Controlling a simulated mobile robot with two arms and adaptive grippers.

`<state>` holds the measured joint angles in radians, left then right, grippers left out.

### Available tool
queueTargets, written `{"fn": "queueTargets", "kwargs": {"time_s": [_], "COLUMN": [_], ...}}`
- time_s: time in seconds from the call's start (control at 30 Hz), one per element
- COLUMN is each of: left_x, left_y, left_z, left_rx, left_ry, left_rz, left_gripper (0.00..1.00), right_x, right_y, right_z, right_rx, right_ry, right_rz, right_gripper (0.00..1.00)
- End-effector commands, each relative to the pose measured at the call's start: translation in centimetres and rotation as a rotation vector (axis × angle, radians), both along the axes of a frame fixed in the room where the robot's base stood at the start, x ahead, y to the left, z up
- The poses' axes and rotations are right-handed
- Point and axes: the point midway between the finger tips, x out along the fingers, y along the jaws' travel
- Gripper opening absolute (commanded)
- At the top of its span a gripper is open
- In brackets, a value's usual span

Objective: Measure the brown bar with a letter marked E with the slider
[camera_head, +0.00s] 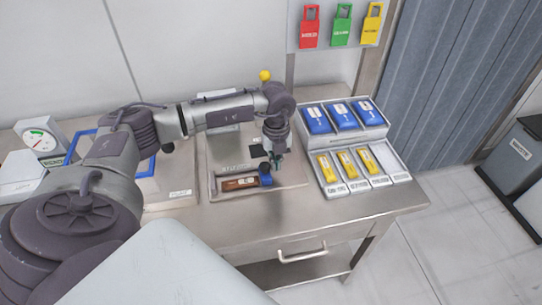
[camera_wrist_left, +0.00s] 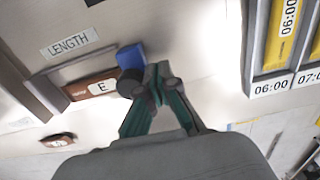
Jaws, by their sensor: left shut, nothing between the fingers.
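The brown bar marked E (camera_wrist_left: 92,88) lies along a metal measuring fixture under a LENGTH label (camera_wrist_left: 70,43); it also shows in the head view (camera_head: 237,184). The blue slider (camera_wrist_left: 131,58), with a dark round knob, stands at the bar's right end; it also shows in the head view (camera_head: 265,170). They look in contact or nearly so; I cannot tell which. My left gripper (camera_wrist_left: 158,80) is shut and empty, with its fingertips just right of the slider and knob. It is also in the head view (camera_head: 277,165). My right gripper is not in view.
A rack with blue packs (camera_head: 341,113) and yellow packs (camera_head: 348,163) stands right of the fixture. A dial gauge (camera_head: 42,139) stands at left. The table's front edge is close to the fixture.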

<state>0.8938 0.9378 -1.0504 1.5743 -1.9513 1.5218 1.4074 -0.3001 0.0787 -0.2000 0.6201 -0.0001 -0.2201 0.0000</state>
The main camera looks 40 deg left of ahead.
Motion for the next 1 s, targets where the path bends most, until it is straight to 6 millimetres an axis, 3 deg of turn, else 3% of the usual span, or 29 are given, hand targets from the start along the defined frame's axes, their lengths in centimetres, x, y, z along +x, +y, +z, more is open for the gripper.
{"fn": "queueTargets", "kwargs": {"time_s": [1.0], "left_x": [-0.75], "left_y": [0.60], "left_z": [-0.02], "left_rx": [-0.001], "left_ry": [0.001], "left_rz": [0.000], "left_gripper": [0.00], "right_x": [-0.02], "right_y": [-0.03], "right_z": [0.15], "right_rx": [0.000], "right_ry": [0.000], "right_rz": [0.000], "right_gripper": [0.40]}}
